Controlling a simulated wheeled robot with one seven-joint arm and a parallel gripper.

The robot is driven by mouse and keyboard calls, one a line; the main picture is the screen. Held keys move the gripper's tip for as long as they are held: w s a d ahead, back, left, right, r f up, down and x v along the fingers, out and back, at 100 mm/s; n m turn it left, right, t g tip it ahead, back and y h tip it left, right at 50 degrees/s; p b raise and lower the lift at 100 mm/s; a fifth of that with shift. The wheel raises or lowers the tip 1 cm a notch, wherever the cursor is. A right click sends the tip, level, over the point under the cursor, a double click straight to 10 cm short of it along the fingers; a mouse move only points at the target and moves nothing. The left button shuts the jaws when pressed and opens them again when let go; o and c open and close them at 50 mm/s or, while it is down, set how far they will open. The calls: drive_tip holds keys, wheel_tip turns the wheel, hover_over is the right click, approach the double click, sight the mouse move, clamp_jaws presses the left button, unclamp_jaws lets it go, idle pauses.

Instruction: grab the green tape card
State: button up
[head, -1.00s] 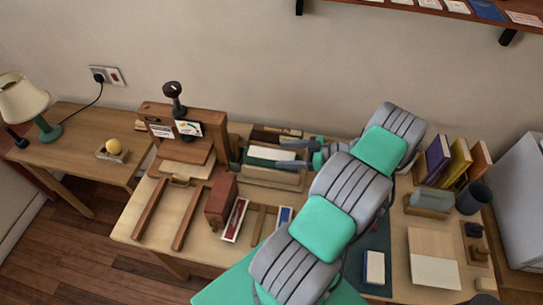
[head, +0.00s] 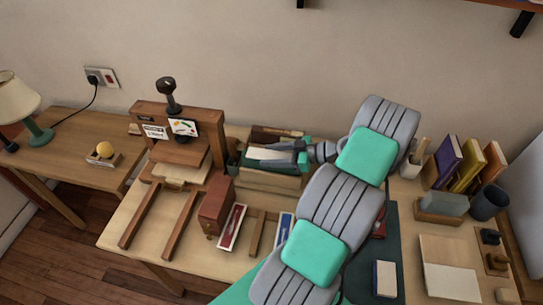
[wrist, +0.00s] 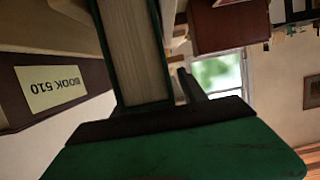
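My gripper (head: 280,150) reaches from the right into the open wooden box (head: 272,181) at the back of the desk. In the head view its grey fingers lie over a pale card or block of pages; a dark green edge shows beside it at left. In the wrist view a dark green book or folder with pale page edges (wrist: 138,50) stands just ahead of my gripper, and a grey finger (wrist: 194,88) shows at its right. The other finger is not clear, so I cannot tell whether it is gripped. I cannot make out a green tape card for certain.
A brown item labelled "BOOK 510" (wrist: 52,88) stands at left in the wrist view. The wooden press (head: 180,125) stands left of the box, a reddish-brown block (head: 216,205) in front. Upright books (head: 465,165) and a dark cup (head: 489,203) stand at right.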

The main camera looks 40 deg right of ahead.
drive_tip(key=c, duration=1)
drive_tip(key=shift+o, duration=0.2)
